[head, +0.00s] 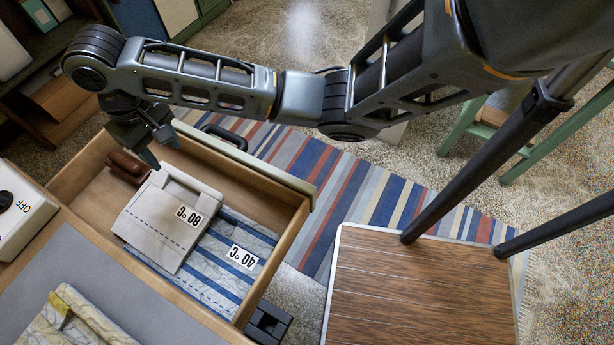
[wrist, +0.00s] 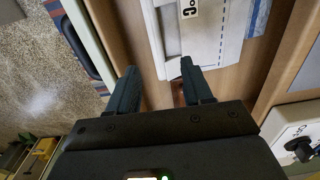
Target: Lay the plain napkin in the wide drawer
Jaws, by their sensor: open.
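The plain napkin (head: 168,222) is an off-white folded cloth with a dashed line and an "80 °C" label. It lies in the open wide drawer (head: 278,195), partly over a blue-striped cloth (head: 215,262) labelled "40 °C". The napkin also shows in the wrist view (wrist: 208,45), beyond my fingertips. My gripper (head: 155,160) is open and empty at the napkin's upper edge, near the drawer's front panel. The wrist view shows its two fingers apart (wrist: 157,72) with nothing between them. I cannot tell its exact height over the napkin.
A brown rounded object (head: 128,166) lies in the drawer beside the napkin. A yellowish patterned cloth (head: 68,322) lies on the grey top, near a white "OFF" control box (head: 20,220). A wooden-topped table (head: 420,290) stands at lower right, over a striped rug (head: 345,190).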

